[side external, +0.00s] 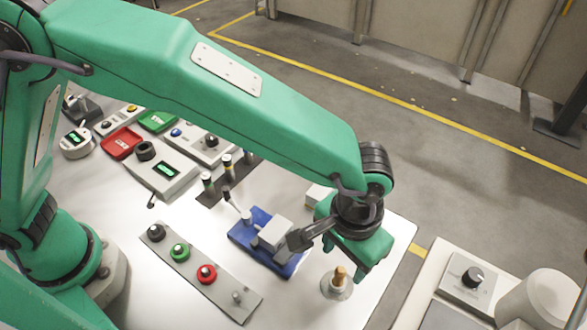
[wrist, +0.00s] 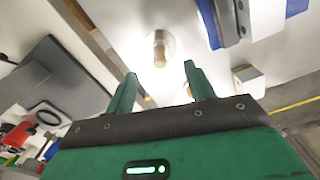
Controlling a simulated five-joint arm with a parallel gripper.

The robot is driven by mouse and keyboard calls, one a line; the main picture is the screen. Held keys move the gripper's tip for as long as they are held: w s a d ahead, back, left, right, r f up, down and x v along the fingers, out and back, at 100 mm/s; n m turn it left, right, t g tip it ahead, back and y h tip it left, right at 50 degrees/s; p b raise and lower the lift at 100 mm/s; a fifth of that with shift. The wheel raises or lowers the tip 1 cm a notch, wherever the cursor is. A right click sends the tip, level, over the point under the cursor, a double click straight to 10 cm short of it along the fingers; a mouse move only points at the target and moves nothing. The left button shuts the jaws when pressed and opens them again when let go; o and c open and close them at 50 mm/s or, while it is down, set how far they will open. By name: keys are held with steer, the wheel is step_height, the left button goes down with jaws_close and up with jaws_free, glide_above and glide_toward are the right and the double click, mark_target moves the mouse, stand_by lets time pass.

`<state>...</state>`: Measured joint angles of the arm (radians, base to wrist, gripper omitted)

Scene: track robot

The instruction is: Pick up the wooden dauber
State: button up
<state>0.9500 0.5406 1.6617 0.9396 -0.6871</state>
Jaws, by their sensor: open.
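The wooden dauber (side external: 340,276) is a small light-brown peg standing upright in a round pale holder (side external: 328,289) near the table's front right edge. In the wrist view the dauber (wrist: 160,48) shows just beyond my fingertips, roughly centred between them, with the round holder (wrist: 149,37) around its base. My gripper (side external: 345,258) is open and empty, above and close to the dauber. Its two green fingers (wrist: 160,72) are spread in the wrist view. No contact with the dauber is visible.
A blue base with a grey block (side external: 275,234) stands left of my gripper. A panel with black, green and red buttons (side external: 180,252) lies further left. A small white block (side external: 318,194) is behind my gripper. Another table with a dial box (side external: 470,279) stands right across a gap.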

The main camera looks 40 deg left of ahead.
mark_target(339, 277)
steer(key=shift+f, duration=1.3)
steer(key=shift+f, duration=2.55)
steer(key=c, duration=1.1)
steer(key=shift+o, duration=0.2)
steer(key=shift+r, duration=5.05)
